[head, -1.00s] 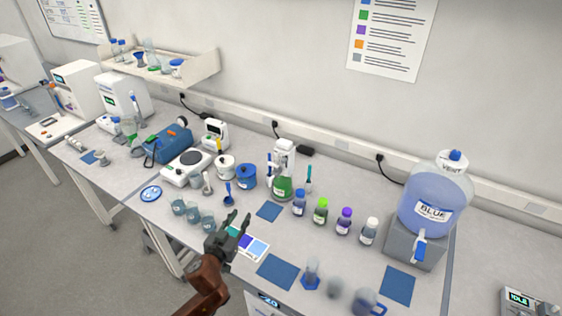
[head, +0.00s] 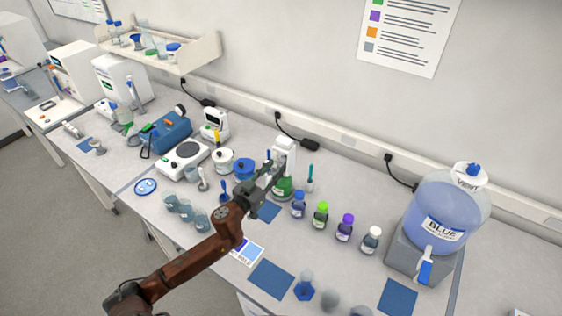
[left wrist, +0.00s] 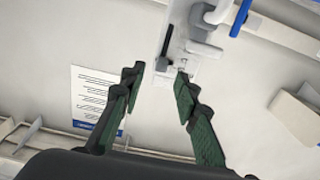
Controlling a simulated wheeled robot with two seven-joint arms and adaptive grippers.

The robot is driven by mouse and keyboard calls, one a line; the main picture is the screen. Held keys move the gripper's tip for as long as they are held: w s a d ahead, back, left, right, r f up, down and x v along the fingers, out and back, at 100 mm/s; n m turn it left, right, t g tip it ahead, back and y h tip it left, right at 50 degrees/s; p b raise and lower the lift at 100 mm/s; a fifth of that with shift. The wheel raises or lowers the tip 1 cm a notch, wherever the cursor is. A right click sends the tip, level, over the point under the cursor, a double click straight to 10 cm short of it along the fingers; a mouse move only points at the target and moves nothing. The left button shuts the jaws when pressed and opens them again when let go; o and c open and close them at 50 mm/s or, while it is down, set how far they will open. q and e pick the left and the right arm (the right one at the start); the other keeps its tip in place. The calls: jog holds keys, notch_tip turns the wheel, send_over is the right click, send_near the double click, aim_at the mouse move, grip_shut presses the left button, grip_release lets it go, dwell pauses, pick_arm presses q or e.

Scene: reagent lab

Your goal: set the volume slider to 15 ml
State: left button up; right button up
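The dispenser (head: 284,150) is a white upright unit on top of a green bottle (head: 284,188); my left gripper covers part of it. In the left wrist view its white body (left wrist: 181,48) shows at the top centre, with a dark knob-like part (left wrist: 165,43) on it that looks like the volume slider. The scale is too small to read. My left gripper (head: 276,172) reaches in front of the dispenser. In the left wrist view its two fingers (left wrist: 158,82) are apart with nothing between them, just short of the dark part. My right gripper is not in view.
Bottles with blue, green, purple and white caps (head: 345,226) stand right of the dispenser. A blue pot (head: 243,168) and a stirrer (head: 184,158) stand to its left. A large blue carboy (head: 440,215) is at the right. Blue mats (head: 271,279) lie at the front.

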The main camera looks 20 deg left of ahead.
aim_at(281, 162)
pick_arm(q)
jog(key=w, duration=0.2)
jog(key=shift+w+d, duration=0.1)
jog(key=shift+w, duration=0.25)
jog(key=shift+w+f, duration=0.1)
jog(key=shift+w, duration=0.25)
jog(key=shift+w+d, duration=0.1)
jog(key=shift+w, duration=0.1)
jog(key=c, duration=0.8)
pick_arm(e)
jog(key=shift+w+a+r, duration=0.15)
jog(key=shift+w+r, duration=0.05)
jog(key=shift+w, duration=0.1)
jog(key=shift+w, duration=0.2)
